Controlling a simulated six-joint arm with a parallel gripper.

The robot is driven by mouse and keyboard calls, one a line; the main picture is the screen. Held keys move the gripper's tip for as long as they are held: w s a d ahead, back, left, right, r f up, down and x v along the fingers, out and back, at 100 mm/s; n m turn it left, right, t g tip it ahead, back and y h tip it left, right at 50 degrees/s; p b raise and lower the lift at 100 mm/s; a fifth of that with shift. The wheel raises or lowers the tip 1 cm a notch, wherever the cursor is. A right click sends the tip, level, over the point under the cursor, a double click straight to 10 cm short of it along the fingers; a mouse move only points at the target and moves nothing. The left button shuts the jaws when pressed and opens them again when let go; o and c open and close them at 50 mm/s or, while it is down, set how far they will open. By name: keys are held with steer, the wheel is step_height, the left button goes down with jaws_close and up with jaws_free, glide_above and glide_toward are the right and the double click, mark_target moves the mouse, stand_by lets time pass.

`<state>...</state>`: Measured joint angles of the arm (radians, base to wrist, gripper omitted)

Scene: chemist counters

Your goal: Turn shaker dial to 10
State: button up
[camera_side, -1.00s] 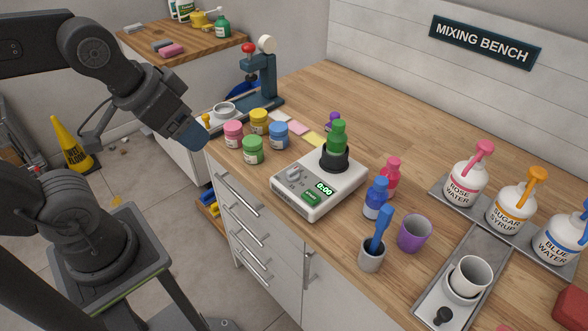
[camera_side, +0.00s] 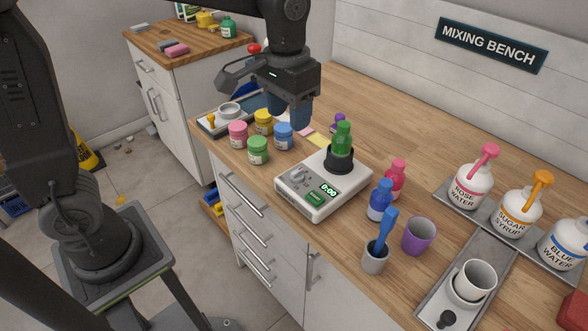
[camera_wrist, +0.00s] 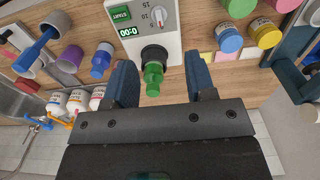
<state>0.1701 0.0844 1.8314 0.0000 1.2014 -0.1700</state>
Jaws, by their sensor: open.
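The white shaker (camera_side: 325,184) sits on the wooden counter with a green bottle (camera_side: 341,138) upright in its black holder. Its dial (camera_side: 297,174) is a small light knob beside a green START button (camera_side: 316,197) and a display reading 0:00. In the wrist view the dial (camera_wrist: 159,14) shows a red mark near printed numbers 5, 10 and 15; its exact setting is too small to tell. My gripper (camera_side: 289,117) is open and empty, above the counter behind the shaker, apart from the dial. In the wrist view its blue fingers (camera_wrist: 161,85) flank the green bottle's image.
Pink, yellow, green and blue jars (camera_side: 258,150) stand left of the shaker. Blue (camera_side: 381,200) and pink bottles, a purple cup (camera_side: 419,236) and a cup with a blue tool (camera_side: 376,257) stand right of it. Pump bottles (camera_side: 475,178) are farther right.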

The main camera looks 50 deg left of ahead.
mark_target(294, 172)
steer(key=f, duration=1.4)
steer(key=shift+w+d+f, duration=0.2)
steer(key=shift+w, duration=0.15)
steer(key=shift+c, duration=0.4)
steer(key=c, duration=0.7)
